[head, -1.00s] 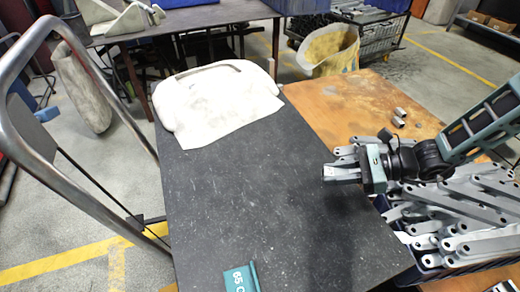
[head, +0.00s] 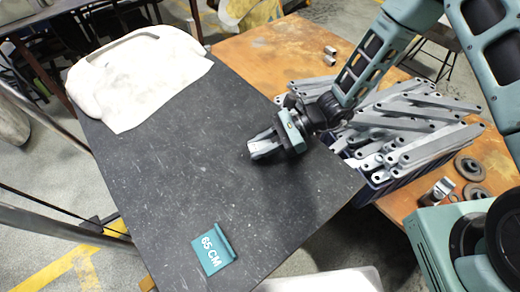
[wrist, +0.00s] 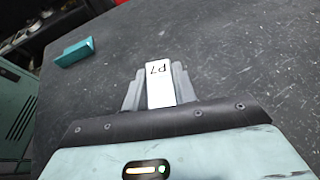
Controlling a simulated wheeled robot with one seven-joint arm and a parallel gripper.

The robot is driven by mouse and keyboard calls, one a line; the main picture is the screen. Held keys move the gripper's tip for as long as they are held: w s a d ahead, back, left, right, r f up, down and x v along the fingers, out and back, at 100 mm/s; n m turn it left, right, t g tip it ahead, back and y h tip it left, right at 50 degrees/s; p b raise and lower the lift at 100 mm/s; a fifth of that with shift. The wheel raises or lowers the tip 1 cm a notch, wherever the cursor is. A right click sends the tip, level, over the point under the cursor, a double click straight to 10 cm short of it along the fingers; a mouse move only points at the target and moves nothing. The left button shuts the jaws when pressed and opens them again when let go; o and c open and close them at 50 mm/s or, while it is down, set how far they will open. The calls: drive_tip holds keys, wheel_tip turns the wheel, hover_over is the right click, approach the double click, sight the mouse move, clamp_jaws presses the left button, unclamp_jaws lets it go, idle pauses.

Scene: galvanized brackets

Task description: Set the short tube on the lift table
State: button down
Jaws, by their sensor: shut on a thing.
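My gripper (head: 262,149) is shut on a short tube, whose white face marked "P7" (wrist: 160,83) shows between the fingers in the wrist view. The fingers hide most of its sides. In the head view only a pale bit of the tube shows at the fingertips. The lift table (head: 190,185) has a dark, speckled grey top. My gripper is over this top, near its right side. I cannot tell whether the tube touches the top.
A white cloth-like cover (head: 140,75) lies at the table's far end. A teal "65 CM" sign (head: 213,250) stands near the front. A brown bench (head: 265,50) on the right holds a crate heaped with grey brackets (head: 410,125). The middle of the top is clear.

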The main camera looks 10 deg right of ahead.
drive_tip(key=shift+f, duration=1)
drive_tip(key=shift+f, duration=0.2)
drive_tip(key=c, duration=1.1)
unclamp_jaws()
drive_tip(key=shift+r, duration=0.1)
drive_tip(key=shift+r, duration=0.1)
